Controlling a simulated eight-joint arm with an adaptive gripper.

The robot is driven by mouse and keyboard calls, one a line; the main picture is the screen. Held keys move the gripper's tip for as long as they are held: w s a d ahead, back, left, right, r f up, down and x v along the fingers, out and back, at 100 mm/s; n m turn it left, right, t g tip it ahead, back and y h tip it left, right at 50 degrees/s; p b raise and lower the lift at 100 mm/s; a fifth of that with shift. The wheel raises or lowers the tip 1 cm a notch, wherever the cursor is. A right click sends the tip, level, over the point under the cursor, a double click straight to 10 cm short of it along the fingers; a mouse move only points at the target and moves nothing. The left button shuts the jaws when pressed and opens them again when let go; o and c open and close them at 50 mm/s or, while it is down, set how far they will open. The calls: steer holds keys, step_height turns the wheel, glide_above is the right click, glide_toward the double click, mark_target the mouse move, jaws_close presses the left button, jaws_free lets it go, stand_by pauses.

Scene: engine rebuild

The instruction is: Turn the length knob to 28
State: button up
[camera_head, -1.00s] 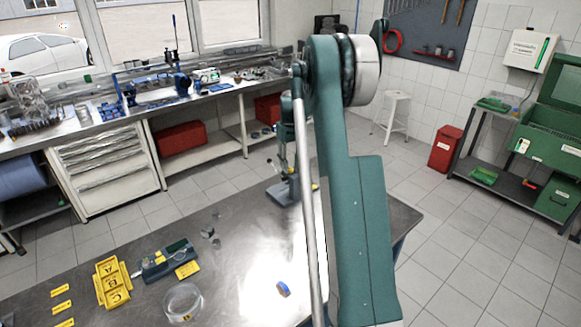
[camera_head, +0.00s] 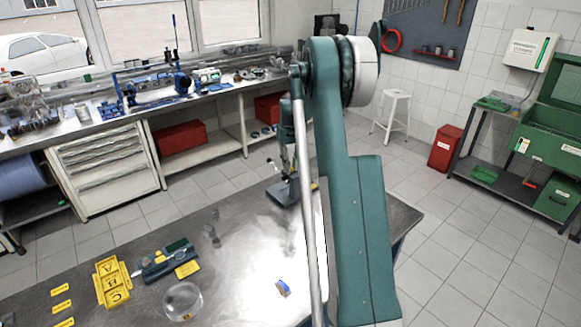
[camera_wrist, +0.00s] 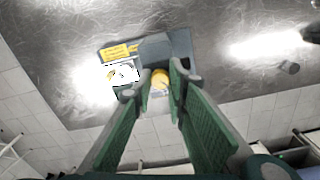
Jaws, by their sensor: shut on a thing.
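A blue-grey device (camera_head: 281,193) stands near the far edge of the steel table, below my arm. In the wrist view it carries a yellow label (camera_wrist: 120,51) and a white dial or display (camera_wrist: 124,73), whose reading I cannot make out. A round yellow knob (camera_wrist: 160,79) sits between my fingertips. My gripper (camera_wrist: 161,72) is shut on this knob, with a green-padded finger on each side. In the head view my gripper (camera_head: 290,168) points down over the device; the knob's scale is not readable.
The steel table (camera_head: 225,285) also holds a yellow lettered tray (camera_head: 112,283), another device with a yellow label (camera_head: 165,258), a clear round dish (camera_head: 183,300) and a blue ring-like part (camera_head: 283,288). The table around the gripped device is mostly clear.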

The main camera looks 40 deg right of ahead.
steer(key=shift+m, duration=0.6)
steer(key=o, duration=0.9)
steer(key=shift+r, duration=0.15)
step_height(320, 180, up, 12)
steer(key=shift+f, duration=0.15)
